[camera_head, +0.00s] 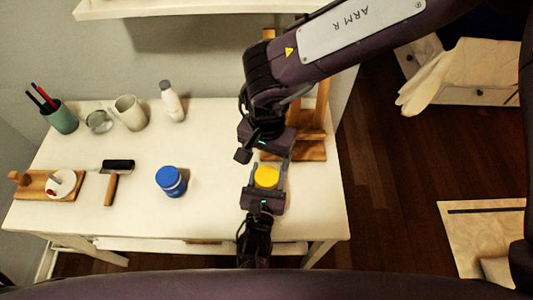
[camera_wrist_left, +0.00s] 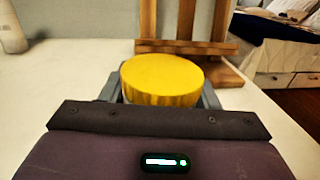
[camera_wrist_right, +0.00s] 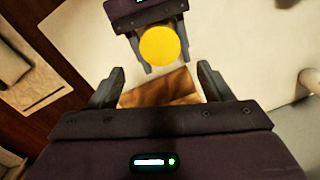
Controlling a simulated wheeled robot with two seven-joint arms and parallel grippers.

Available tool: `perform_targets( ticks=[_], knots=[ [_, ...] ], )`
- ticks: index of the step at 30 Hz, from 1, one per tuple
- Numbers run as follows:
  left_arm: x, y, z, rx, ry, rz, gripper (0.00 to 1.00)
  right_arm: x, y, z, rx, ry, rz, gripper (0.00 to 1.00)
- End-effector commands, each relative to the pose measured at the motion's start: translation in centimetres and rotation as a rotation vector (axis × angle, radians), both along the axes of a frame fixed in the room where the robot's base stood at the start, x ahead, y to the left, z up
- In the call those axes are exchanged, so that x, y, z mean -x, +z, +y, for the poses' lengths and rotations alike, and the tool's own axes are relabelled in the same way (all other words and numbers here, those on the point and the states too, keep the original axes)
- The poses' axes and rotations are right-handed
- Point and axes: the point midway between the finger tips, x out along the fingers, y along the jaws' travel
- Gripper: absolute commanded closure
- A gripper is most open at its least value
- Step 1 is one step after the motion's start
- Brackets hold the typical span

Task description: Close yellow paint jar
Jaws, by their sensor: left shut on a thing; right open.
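The yellow paint jar (camera_head: 267,176) is near the table's front right corner. Its round yellow top fills the middle of the left wrist view (camera_wrist_left: 162,80), with a ribbed edge like a lid; how tightly it sits cannot be told. My left gripper (camera_head: 266,184) is shut around the jar from the front, its fingers on both sides. My right gripper (camera_head: 266,155) is just behind and above the jar, open and empty. In the right wrist view the jar's yellow top (camera_wrist_right: 159,46) lies beyond the open fingers, not between them. The jar body is mostly hidden.
A blue-lidded jar (camera_head: 170,181) stands to the left. A brayer (camera_head: 115,176), a wooden board (camera_head: 40,187), a pen cup (camera_head: 61,119), a mug (camera_head: 130,113) and a white bottle (camera_head: 172,102) are further left and back. A wooden easel (camera_head: 312,138) stands close behind my right gripper.

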Motion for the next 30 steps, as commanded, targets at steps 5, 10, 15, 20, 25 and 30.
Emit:
perform_targets(
  ticks=[5,10,15,20,25,30],
  knots=[
    [0.0,0.0,0.0,0.0,0.0,0.0,1.0,0.1,-1.9,0.0,0.002,0.0,0.003,0.27],
    [0.0,0.0,0.0,0.0,0.0,0.0,1.0,0.1,-4.6,0.0,0.002,0.0,0.004,0.27],
    [0.0,0.0,0.0,0.0,0.0,0.0,1.0,0.0,-6.8,0.0,0.001,-0.001,0.002,0.27],
    [0.0,0.0,0.0,0.0,0.0,0.0,1.0,0.0,-7.8,0.0,0.001,-0.001,0.0,0.27],
    [0.0,0.0,0.0,0.0,0.0,0.0,1.0,0.0,-7.9,0.0,0.001,-0.001,-0.001,0.27],
    [0.0,0.0,0.0,0.0,0.0,0.0,1.0,0.0,-7.9,0.0,0.001,-0.001,0.0,0.32]
  ],
)
